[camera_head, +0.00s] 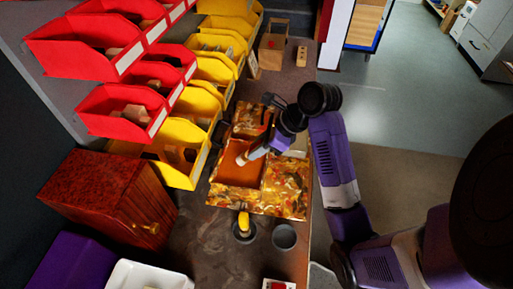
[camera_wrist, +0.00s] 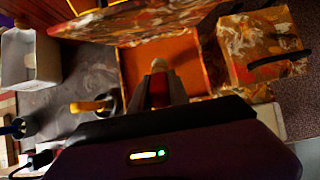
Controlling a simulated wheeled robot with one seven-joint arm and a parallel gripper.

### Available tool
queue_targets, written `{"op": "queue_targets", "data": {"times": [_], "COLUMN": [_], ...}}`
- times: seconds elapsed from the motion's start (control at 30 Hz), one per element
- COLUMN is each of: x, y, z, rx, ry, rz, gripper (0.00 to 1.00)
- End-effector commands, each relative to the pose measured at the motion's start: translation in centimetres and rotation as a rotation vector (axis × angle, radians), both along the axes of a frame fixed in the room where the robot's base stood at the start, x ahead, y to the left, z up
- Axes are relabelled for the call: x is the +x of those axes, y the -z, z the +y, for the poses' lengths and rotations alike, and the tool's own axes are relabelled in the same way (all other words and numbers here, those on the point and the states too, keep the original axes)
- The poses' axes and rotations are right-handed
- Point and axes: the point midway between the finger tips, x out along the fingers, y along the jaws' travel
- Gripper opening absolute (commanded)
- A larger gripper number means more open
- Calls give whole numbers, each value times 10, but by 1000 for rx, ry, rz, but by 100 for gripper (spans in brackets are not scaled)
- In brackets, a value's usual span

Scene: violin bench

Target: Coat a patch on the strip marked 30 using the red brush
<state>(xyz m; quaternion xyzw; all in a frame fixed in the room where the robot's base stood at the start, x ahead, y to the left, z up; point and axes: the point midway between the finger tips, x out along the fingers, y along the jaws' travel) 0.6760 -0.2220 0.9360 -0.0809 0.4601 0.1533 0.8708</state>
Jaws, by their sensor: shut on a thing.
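My gripper (camera_wrist: 160,92) is shut on a slim thing with a pale tan tip (camera_wrist: 158,65) and a dull reddish part between the fingers. It may be the red brush, but most of it is hidden by the fingers. In the head view my gripper (camera_head: 247,157) is over the open orange-lined compartment of a marbled box (camera_head: 284,203). The box also shows in the wrist view (camera_wrist: 232,72). I cannot tell whether the tip touches anything. I cannot make out a strip marked 30 or any number.
A yellow-handled thing (camera_head: 243,220) stands in a dark cup beside an empty-looking grey cup (camera_head: 284,236), both near the box. Red bins (camera_head: 123,110) and yellow bins (camera_head: 180,152) line the left. A wooden cabinet (camera_head: 105,195) and a white tray (camera_head: 140,278) stand lower left.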

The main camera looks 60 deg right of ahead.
Motion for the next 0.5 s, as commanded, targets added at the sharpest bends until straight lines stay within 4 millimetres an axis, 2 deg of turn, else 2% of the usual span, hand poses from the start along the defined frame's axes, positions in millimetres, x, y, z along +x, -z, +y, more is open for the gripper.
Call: {"op": "queue_targets", "data": {"times": [0.5], "x": [0], "y": [6], "z": [0], "rx": [1], "ry": [-1], "rz": [-1], "gripper": [0]}}
